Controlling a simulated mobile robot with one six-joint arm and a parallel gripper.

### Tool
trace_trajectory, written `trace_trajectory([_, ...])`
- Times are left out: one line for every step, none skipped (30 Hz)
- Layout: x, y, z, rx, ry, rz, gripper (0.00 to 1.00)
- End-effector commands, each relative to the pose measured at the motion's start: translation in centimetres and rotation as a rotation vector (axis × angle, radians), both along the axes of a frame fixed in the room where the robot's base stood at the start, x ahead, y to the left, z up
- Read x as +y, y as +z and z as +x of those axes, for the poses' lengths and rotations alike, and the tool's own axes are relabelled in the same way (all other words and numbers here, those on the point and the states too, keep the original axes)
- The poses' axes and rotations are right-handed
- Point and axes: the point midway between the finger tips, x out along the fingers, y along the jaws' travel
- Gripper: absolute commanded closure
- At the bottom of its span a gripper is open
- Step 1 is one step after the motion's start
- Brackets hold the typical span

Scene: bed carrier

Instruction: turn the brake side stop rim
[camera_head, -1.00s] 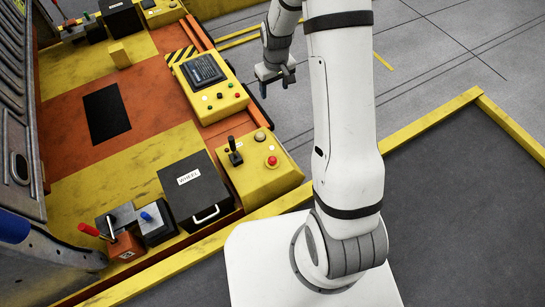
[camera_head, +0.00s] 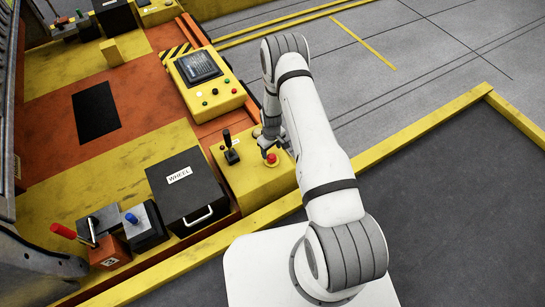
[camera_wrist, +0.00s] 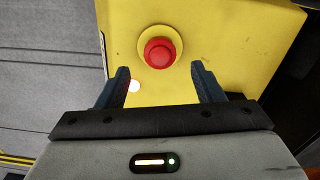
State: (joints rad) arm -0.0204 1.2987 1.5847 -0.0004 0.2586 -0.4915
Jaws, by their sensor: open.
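The red stop button (camera_head: 272,159) sits on the yellow box with the black joystick (camera_head: 230,150). In the wrist view the red button (camera_wrist: 159,53) stands on a round yellow collar (camera_wrist: 144,44), on the yellow box top. My gripper (camera_wrist: 160,75) is open, one dark finger on each side, with the button just beyond and between the tips. I see no contact with the button or collar. In the head view my gripper (camera_head: 274,145) is over the box by the button, partly hidden by my arm.
A white light (camera_wrist: 134,87) shows by the left finger. A black WHEEL box (camera_head: 186,190), a screen panel (camera_head: 200,67) with small buttons, and levers with red (camera_head: 62,230) and blue (camera_head: 131,218) handles stand nearby. A yellow rail (camera_head: 440,120) edges the dark floor.

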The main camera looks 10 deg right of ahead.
Motion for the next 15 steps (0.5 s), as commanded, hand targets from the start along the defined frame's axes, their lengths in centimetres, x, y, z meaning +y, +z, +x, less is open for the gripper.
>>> trace_trajectory([0.0,-1.3,0.0,0.000,0.000,0.000,0.39])
trace_trajectory([0.0,-1.9,0.0,0.001,0.000,0.000,0.39])
trace_trajectory([0.0,-2.5,0.0,0.001,-0.001,0.000,0.39])
trace_trajectory([0.0,-2.9,0.0,0.000,-0.001,0.000,0.39])
trace_trajectory([0.0,-3.3,0.0,0.000,-0.001,0.000,0.39])
trace_trajectory([0.0,-3.8,0.0,0.000,-0.001,0.000,0.39])
trace_trajectory([0.0,-4.1,0.0,0.000,-0.001,0.000,0.39])
trace_trajectory([0.0,-4.3,0.0,0.000,-0.001,0.000,0.39])
trace_trajectory([0.0,-4.6,0.0,0.000,-0.001,-0.001,0.39])
trace_trajectory([-0.1,-4.8,0.0,-0.001,-0.001,0.000,0.39])
trace_trajectory([-0.1,-4.9,0.0,-0.001,-0.001,0.000,0.39])
trace_trajectory([-0.1,-5.0,0.0,-0.001,-0.001,0.000,0.39])
trace_trajectory([-0.1,-5.0,0.0,-0.001,-0.002,0.000,0.39])
trace_trajectory([-0.1,-5.1,0.0,-0.001,-0.002,0.000,0.39])
trace_trajectory([-0.1,-5.1,0.0,-0.001,-0.002,0.000,0.39])
